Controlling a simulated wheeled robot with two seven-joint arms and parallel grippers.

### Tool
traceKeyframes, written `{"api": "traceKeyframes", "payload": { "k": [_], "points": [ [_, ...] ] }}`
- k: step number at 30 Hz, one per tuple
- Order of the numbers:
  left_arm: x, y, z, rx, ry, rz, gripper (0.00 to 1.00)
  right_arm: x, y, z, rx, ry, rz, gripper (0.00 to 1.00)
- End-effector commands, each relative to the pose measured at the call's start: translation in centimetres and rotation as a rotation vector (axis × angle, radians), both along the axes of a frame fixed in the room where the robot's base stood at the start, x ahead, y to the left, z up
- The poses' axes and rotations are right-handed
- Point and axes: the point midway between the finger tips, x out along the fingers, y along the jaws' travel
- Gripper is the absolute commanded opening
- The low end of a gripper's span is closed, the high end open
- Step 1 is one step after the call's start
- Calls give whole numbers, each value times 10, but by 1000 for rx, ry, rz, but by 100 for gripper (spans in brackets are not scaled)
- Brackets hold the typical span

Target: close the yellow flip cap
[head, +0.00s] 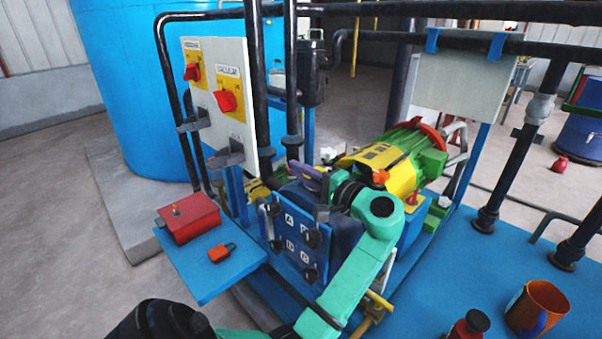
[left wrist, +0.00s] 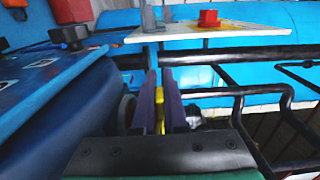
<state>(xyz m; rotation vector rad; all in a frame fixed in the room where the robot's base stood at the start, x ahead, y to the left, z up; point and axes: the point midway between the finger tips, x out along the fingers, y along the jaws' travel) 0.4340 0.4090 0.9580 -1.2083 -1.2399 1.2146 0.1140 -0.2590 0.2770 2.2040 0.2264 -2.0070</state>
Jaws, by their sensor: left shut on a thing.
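My left gripper (head: 312,181) is beside the blue pump body, above a blue panel with black knobs (head: 296,243). In the left wrist view its two purple fingers (left wrist: 160,88) are close together, with a narrow yellow piece (left wrist: 160,114) between them. The gripper is shut on this piece, which appears to be the yellow flip cap. The fingers hide most of it, so I cannot tell its angle or how far it is closed. In the head view the cap cannot be made out behind my gripper. My right gripper is not in view.
A white switch panel (head: 205,80) and black upright pipes stand close behind my gripper. A yellow-green motor (head: 390,158) is to the right. A blue shelf (head: 190,275) holds a red box (head: 188,218) and an orange item (head: 221,252). Grey floor lies open at left.

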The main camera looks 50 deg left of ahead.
Motion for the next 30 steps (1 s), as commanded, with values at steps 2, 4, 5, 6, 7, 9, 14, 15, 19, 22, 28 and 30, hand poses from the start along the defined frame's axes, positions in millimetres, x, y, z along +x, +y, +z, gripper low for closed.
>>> {"api": "traceKeyframes", "payload": {
  "k": [2,4,5,6,7,9,14,15,19,22,28,30],
  "points": [
    [0,1,2,3,-6,-1,0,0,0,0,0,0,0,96],
    [0,1,2,3,-5,-1,0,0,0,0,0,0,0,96],
    [0,1,2,3,-5,-1,0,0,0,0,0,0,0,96],
    [0,1,2,3,-5,-1,0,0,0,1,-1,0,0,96],
    [0,1,2,3,-5,-1,0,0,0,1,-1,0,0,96],
    [0,1,2,3,-4,-1,21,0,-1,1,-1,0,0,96],
    [0,1,2,2,-2,-1,40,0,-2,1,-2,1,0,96],
    [0,1,1,1,-2,-1,40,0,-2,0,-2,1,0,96],
    [0,1,1,1,0,-1,40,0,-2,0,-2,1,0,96],
    [0,0,0,0,1,-1,40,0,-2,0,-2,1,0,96],
    [0,0,4,-1,27,-1,40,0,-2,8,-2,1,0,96],
    [1,0,10,-2,75,-1,40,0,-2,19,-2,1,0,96]
  ]
}}
